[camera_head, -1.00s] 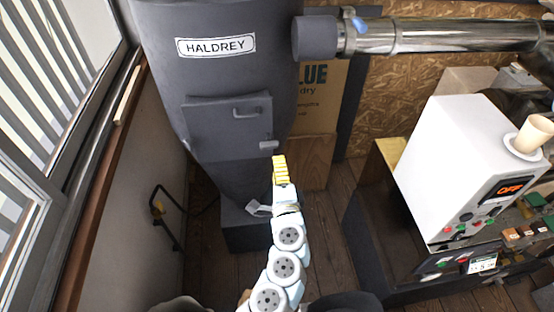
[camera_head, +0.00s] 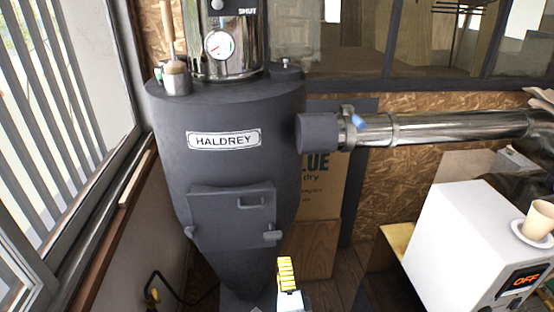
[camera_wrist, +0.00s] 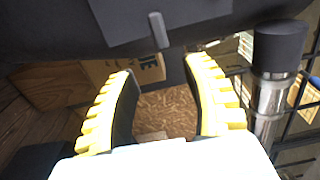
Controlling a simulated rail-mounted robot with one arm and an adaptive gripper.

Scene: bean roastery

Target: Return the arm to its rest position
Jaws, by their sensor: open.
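My gripper (camera_head: 285,272) shows at the bottom centre of the head view, in front of the lower cone of the dark grey HALDREY hopper (camera_head: 176,150). Only its yellow ribbed finger and a bit of the white wrist are in that frame; the rest of my arm is cut off below. In the wrist view, its two yellow-ribbed fingers (camera_wrist: 160,88) are spread wide with nothing between them. The dark hopper body (camera_wrist: 90,38) with its door latch fills the top of that view, beyond the fingertips.
A horizontal metal duct (camera_head: 450,128) runs right from the grey collar. A white machine with an orange OFF display (camera_head: 522,279) stands at right, a cup (camera_head: 538,218) on top. A slatted window (camera_head: 60,120) is at left. A gauge (camera_head: 219,45) sits atop the hopper.

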